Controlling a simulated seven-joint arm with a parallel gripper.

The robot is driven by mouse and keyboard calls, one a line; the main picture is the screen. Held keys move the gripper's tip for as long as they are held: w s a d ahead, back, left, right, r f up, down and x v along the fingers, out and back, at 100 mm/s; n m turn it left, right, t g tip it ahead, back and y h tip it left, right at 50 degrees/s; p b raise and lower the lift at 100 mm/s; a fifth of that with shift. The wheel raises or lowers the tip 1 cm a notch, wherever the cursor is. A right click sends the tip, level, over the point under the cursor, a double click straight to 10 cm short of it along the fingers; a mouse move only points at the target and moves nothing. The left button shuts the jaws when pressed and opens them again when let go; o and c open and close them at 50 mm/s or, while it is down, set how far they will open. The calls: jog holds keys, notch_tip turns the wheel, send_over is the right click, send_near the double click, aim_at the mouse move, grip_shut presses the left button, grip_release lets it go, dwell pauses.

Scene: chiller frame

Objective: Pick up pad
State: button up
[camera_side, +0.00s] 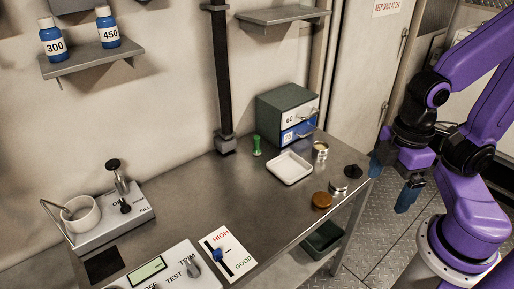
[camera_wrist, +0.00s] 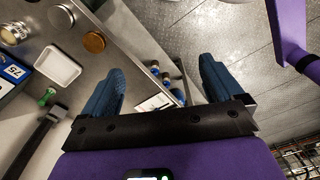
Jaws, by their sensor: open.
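A flat, dark square (camera_side: 103,264) lies on the metal bench at the lower left of the side view and looks like the pad. I cannot make it out in the wrist view. My gripper (camera_side: 393,184) hangs past the right end of the bench, far from the dark square. Its blue fingers are spread apart with nothing between them. The wrist view also shows the open fingers, with floor and part of the bench's lower shelf beyond.
A white tray (camera_side: 289,168), a green piece (camera_side: 257,146), an amber disc (camera_side: 321,200) and small round tins stand on the bench's right half. A drawer box (camera_side: 285,112) and dark post (camera_side: 220,70) stand behind. Instruments (camera_side: 155,272) flank the dark square.

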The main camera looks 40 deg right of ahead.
dwell(0.3)
jog(key=c, duration=0.8)
